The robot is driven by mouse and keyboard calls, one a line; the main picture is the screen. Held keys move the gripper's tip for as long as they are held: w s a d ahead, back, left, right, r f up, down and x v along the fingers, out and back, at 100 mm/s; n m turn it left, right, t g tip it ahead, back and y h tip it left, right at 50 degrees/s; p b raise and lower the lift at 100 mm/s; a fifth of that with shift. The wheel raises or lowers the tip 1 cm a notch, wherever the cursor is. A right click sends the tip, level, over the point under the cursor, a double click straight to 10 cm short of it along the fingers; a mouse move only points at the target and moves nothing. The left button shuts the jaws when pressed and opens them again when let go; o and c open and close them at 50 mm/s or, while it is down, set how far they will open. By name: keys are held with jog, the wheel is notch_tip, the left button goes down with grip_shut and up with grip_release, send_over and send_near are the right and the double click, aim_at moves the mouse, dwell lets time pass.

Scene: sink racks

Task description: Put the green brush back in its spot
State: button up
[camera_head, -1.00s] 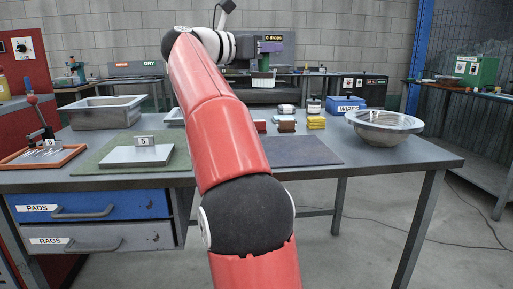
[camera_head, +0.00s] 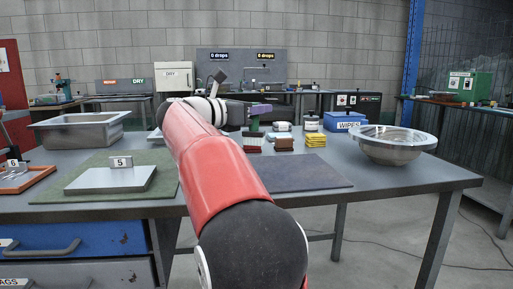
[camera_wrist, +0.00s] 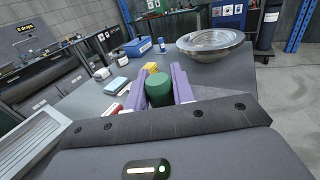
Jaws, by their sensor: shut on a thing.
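My gripper (camera_head: 261,109) has purple fingers and reaches over the back middle of the grey table in the head view. It is shut on the green brush (camera_head: 254,124), which hangs below the fingers just above or behind a small red and white block; I cannot tell if they touch. In the wrist view the round green top of the brush (camera_wrist: 159,90) sits between the two purple fingers (camera_wrist: 166,85). The bristle end is hidden in the wrist view. The brush's spot is not clearly identifiable.
On the table stand brown (camera_head: 284,144) and yellow blocks (camera_head: 316,140), a blue WIPES box (camera_head: 344,122) and a steel bowl (camera_head: 392,143). The dark mat (camera_head: 300,172) is bare.

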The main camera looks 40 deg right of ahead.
aim_at(248, 139)
notch_tip(248, 139, down, 8)
jog(key=shift+r+b, duration=0.2)
jog(key=shift+b, duration=0.2)
jog(key=shift+f, duration=0.1)
jog(key=o, duration=1)
jog(key=a, duration=0.4)
jog(key=a+b, duration=0.1)
jog(key=a, duration=0.7)
jog(key=shift+w, duration=0.25)
